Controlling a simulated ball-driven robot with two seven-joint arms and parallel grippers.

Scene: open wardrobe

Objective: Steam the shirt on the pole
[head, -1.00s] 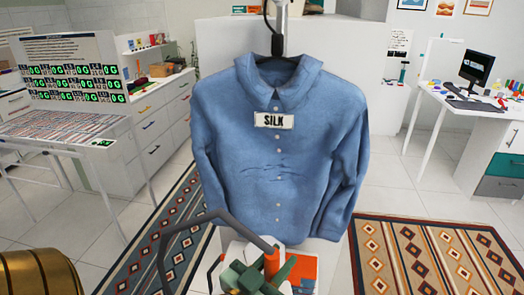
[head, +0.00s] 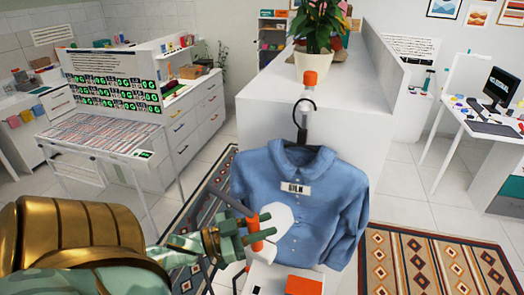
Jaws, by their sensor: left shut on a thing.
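The blue button shirt (head: 330,212) hangs from a dark hanger on the pole (head: 308,95), which has an orange top. A white label on its chest is small here. My left gripper (head: 245,236) is shut on the steamer's handle, which is orange at its end. The steamer's white head (head: 273,221) overlaps the left part of the shirt front; I cannot tell whether it touches the cloth. A grey hose or bar (head: 222,200) runs up and left past the gripper. Part of the shirt's lower left is hidden. My right gripper is not in view.
A white stand (head: 262,282) with an orange panel is below the shirt. A white counter block (head: 262,105) with a potted plant (head: 316,30) stands behind. A table with green number displays (head: 115,92) is left. A patterned rug (head: 425,262) lies right.

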